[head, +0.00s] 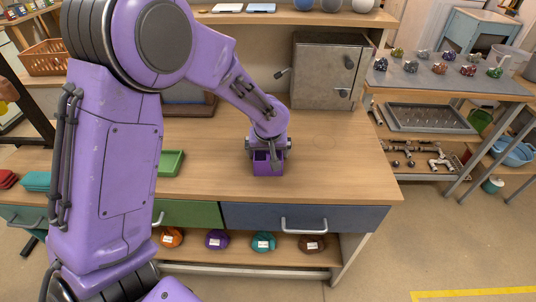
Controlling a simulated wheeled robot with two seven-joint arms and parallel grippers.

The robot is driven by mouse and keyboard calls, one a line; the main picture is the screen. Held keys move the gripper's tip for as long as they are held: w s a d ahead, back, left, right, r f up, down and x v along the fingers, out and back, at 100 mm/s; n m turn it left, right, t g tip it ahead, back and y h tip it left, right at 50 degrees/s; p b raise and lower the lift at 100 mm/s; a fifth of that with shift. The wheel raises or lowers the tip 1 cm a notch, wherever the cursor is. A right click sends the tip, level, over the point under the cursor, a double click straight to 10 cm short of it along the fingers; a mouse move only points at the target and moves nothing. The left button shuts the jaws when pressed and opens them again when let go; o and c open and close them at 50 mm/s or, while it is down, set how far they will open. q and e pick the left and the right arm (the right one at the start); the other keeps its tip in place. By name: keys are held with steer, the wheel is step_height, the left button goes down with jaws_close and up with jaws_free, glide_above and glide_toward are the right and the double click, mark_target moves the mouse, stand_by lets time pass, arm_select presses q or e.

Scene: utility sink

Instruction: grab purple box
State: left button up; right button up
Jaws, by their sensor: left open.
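The purple box (267,169) is a small open-topped box on the wooden workbench, near its front edge. My left arm reaches in from the left, and my left gripper (268,152) is directly above the box, pointing down. The jaws are open at the box's top. The wrist hides part of the box's rear and rim, and I cannot tell whether the fingers touch it. My right gripper is not in view.
A green tray (171,163) lies left of the box, partly behind my arm. A grey metal cabinet (324,72) stands at the back right of the workbench. The bench top (345,165) right of the box is clear. A side table (490,91) holds several rocks.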

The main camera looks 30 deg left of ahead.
arm_select(q)
steer(key=c, duration=0.9)
